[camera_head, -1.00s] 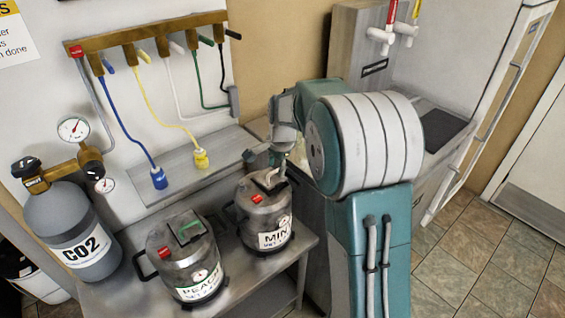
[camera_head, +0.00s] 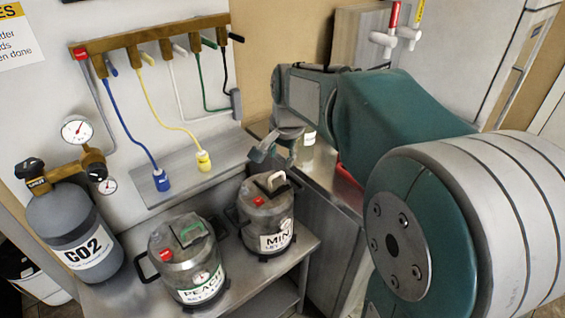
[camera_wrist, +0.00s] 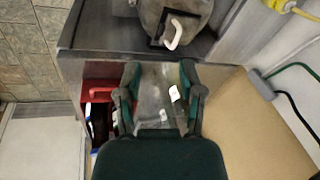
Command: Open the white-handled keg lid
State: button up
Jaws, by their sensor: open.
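The keg with the white handle (camera_head: 275,181) is the right one of two steel kegs, with a white label starting "MIN" (camera_head: 277,240). Its lid (camera_head: 258,197) sits on the keg top, and the handle stands out from it. I cannot tell whether the lid is loose. The white handle also shows at the top of the wrist view (camera_wrist: 175,32). My gripper (camera_head: 268,152) is open and empty, above and slightly behind the keg, apart from the handle. In the wrist view my gripper's fingers (camera_wrist: 160,75) are spread, with the handle beyond their tips.
The peach keg (camera_head: 190,262) with a green handle stands left on the same steel table. A CO2 cylinder (camera_head: 75,235) is farther left. Coloured hoses hang from a wall rack (camera_head: 150,35). A counter (camera_head: 318,175) is right of the kegs, with a red item (camera_head: 348,176).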

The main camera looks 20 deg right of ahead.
jog(key=s, duration=0.1)
jog(key=s+a+r+n, duration=0.1)
jog(key=s, duration=0.1)
jog(key=s+n, duration=0.1)
jog(key=shift+s+a+r+t, duration=0.2)
jog(key=shift+r+t, duration=0.05)
jog(key=shift+t, duration=0.05)
